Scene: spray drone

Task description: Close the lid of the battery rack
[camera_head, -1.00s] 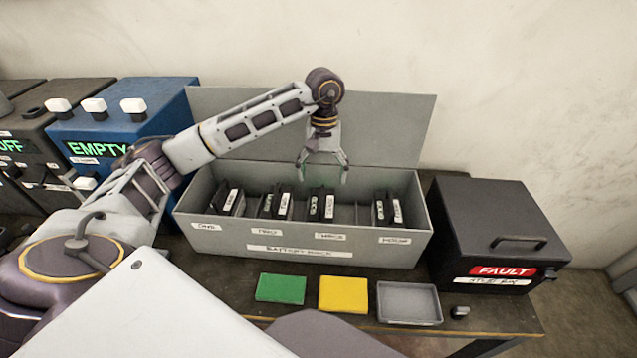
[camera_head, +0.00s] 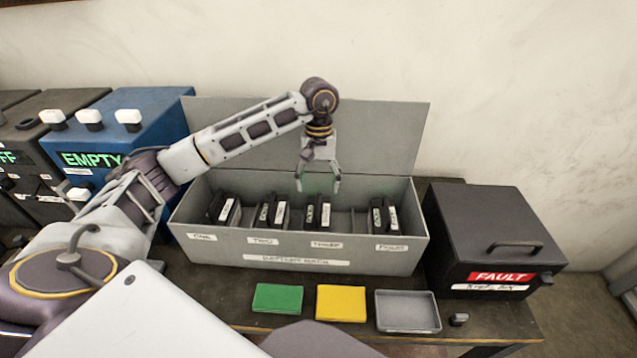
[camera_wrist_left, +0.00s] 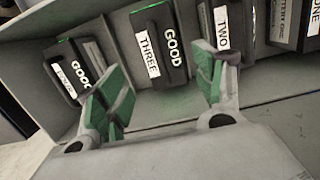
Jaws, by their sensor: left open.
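The grey battery rack (camera_head: 340,254) stands on the table with its lid (camera_head: 385,135) raised, leaning up at the back. Several black batteries with white labels stand in its slots, such as the one (camera_head: 318,212) at slot three. My left gripper (camera_head: 318,188) points down over the rack's middle, in front of the lid, open and empty. In the left wrist view its green-padded fingers (camera_wrist_left: 165,90) are spread, with a battery marked THREE and GOOD (camera_wrist_left: 158,45) beyond them. I cannot tell its exact height above the batteries. My right gripper is out of view.
A black FAULT box (camera_head: 495,240) stands right of the rack. A blue EMPTY box (camera_head: 120,125) stands to the left. A green pad (camera_head: 278,298), a yellow pad (camera_head: 341,303) and a grey tray (camera_head: 407,311) lie in front. The wall is close behind the lid.

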